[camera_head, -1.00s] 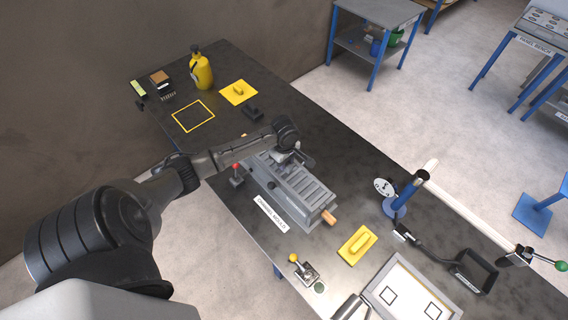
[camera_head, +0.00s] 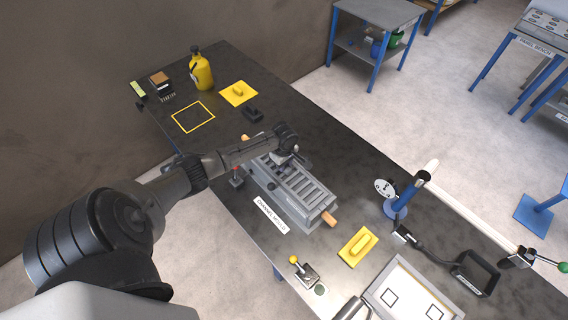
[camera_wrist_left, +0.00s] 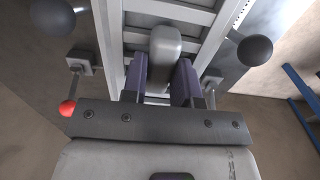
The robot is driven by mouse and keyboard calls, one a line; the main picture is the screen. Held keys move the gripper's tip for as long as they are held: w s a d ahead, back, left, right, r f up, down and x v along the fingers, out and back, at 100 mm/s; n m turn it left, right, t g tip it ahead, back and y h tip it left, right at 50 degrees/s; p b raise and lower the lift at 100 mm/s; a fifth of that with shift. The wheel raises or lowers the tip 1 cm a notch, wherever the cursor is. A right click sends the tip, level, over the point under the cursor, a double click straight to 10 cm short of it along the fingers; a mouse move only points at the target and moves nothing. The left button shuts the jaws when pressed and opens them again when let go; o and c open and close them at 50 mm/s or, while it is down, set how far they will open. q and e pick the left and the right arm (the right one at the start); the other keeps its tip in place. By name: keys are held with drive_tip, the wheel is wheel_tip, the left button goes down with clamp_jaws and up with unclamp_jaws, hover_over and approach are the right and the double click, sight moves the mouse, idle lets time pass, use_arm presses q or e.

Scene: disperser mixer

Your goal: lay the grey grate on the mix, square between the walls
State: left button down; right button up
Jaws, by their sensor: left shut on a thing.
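The grey grate (camera_head: 300,183), a ladder-like slotted panel, lies lengthwise along the channel mould (camera_head: 307,221), apparently between its long walls. I cannot tell whether it rests on the mix, which is hidden under it. My left gripper (camera_head: 288,158) is over the far part of the grate. In the left wrist view my left gripper (camera_wrist_left: 162,85) is shut on the grate's rounded grey handle (camera_wrist_left: 165,45), and the slats of the grate (camera_wrist_left: 170,12) show behind it.
A red-knobbed lever (camera_head: 236,178) stands left of the mould. A yellow float (camera_head: 358,246) lies near its front end. A blue post (camera_head: 405,194) stands to the right. A yellow bottle (camera_head: 201,70) is at the back.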

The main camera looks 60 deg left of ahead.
use_arm(q)
drive_tip(key=c, duration=0.9)
unclamp_jaws()
drive_tip(key=shift+f, duration=0.1)
drive_tip(key=shift+r, duration=0.4)
wheel_tip(320, 180, up, 11)
drive_tip(key=s+d+f+m, duration=0.4)
drive_tip(key=s+d+m, duration=0.15)
drive_tip(key=d, duration=0.35)
drive_tip(key=s+d+f+m, duration=0.4)
drive_tip(key=d+m, duration=0.2)
drive_tip(key=d, duration=0.2)
drive_tip(key=s+d+r+m+t, duration=0.1)
drive_tip(key=s+d+r+m, duration=0.1)
drive_tip(key=s+d+m, duration=0.1)
drive_tip(key=s+d+r+m+t, duration=0.1)
drive_tip(key=s+d+r+m, duration=0.1)
drive_tip(key=s+d+m, duration=0.2)
drive_tip(key=s+d+r+m+t+p, duration=0.1)
drive_tip(key=s+d+r+m, duration=0.1)
drive_tip(key=s+d+m, duration=0.2)
drive_tip(key=shift+s+d+r+t, duration=0.15)
drive_tip(key=shift+s+d+r, duration=0.05)
drive_tip(key=shift+s+d, duration=0.25)
drive_tip(key=shift+s+d+r+t, duration=0.15)
drive_tip(key=shift+s+d, duration=0.15)
drive_tip(key=shift+s, duration=0.2)
